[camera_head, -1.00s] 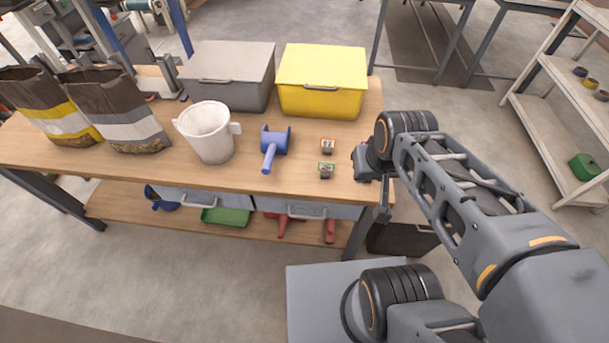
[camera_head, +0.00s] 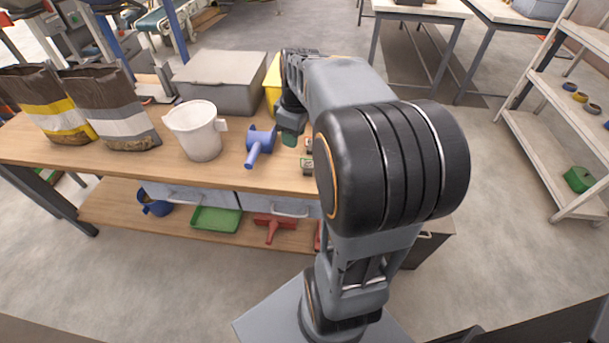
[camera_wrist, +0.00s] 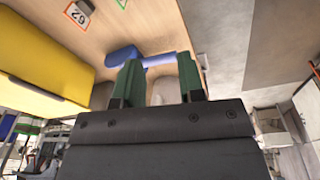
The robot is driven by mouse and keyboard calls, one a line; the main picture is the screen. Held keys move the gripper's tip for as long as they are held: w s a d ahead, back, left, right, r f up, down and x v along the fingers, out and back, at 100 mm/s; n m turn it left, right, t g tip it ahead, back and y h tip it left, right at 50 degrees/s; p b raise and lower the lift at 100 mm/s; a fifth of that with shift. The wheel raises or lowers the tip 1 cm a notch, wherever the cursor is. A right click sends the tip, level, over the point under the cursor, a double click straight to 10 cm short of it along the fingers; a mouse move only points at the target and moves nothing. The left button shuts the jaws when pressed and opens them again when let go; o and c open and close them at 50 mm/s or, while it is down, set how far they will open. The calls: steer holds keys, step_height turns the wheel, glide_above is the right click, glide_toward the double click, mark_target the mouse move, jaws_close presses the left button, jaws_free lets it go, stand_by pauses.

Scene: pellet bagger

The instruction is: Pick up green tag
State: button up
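The green tag (camera_head: 307,166) is a small green-edged block with a pale face, lying near the front edge of the wooden workbench. My arm covers part of the area beside it. In the wrist view it shows only as a green-edged sliver (camera_wrist: 121,3) at the top edge. A similar orange-edged tag (camera_head: 309,145) lies just behind it; in the wrist view it (camera_wrist: 78,13) reads 62. My gripper (camera_head: 289,138) is over the bench between the blue scoop and the tags, apart from the green tag. Its two green fingers (camera_wrist: 160,68) are spread with nothing between them.
The blue scoop (camera_head: 259,142) lies close left of my gripper. A white bucket (camera_head: 196,131), a grey box (camera_head: 222,82) and a yellow box (camera_wrist: 40,55) stand on the bench. Two bags stand at far left. The lower shelf (camera_head: 110,205) holds several tools.

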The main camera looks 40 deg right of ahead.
steer(key=w+d+f+n+b, duration=0.2)
steer(key=d+f+n, duration=0.15)
steer(key=d, duration=0.45)
glide_above(308, 160)
steer(key=shift+m+g+y, duration=0.3)
steer(key=shift+m, duration=0.05)
steer(key=f, duration=0.7)
steer(key=shift+s+d, duration=0.25)
steer(key=shift+d, duration=0.05)
steer(key=shift+w+a+f, duration=0.1)
steer(key=shift+w+f, duration=0.1)
steer(key=shift+f, duration=1.35)
steer(key=shift+w+a+f, duration=0.1)
steer(key=shift+w+f, duration=0.05)
steer(key=shift+f, duration=1.35)
steer(key=shift+c, duration=0.5)
jaws_close()
